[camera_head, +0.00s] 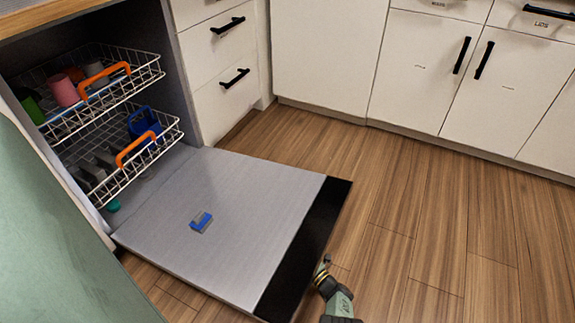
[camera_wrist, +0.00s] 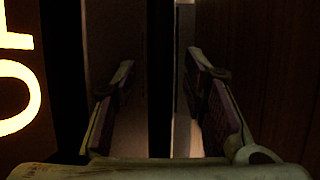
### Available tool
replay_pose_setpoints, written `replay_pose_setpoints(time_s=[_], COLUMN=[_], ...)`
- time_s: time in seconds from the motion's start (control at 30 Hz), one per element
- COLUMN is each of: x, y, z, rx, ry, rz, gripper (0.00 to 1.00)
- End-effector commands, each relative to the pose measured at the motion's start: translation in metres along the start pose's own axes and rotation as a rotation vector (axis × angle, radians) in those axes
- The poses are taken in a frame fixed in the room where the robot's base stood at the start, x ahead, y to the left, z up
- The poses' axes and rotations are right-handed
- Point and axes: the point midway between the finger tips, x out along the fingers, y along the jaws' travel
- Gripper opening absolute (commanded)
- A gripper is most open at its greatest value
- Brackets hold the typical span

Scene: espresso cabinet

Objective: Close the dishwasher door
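The dishwasher door (camera_head: 235,205) is folded down, lying open and about level above the floor. Its inner face is grey, and a black strip (camera_head: 308,245) runs along its outer edge. My gripper (camera_head: 323,266) is low, beside that black edge near its front corner; I cannot tell whether it touches the door. In the wrist view my gripper (camera_wrist: 163,88) has its two fingers spread apart. Dark and pale upright bands, likely the door's edge, show between and beyond the fingers, but the view is too dark to tell whether anything is gripped.
A blue-and-grey block (camera_head: 201,222) lies on the door. The upper rack (camera_head: 150,72) and lower rack (camera_head: 165,135) stick partly out, holding cups and dishes. White cabinets (camera_head: 325,50) stand behind. The wooden floor (camera_head: 430,220) to the right is clear.

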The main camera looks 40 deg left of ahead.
Motion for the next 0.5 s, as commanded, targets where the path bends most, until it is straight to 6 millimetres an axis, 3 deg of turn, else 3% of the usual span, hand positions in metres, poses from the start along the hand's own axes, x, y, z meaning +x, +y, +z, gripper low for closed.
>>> replay_pose_setpoints(time_s=[0.2, 0.5], x=[0.018, 0.02], y=[-0.001, 0.0], z=[0.0, 0.0], rx=[-0.001, -0.001], ry=[0.001, -0.001], rz=[-0.001, -0.001], gripper=[0.4, 0.39])
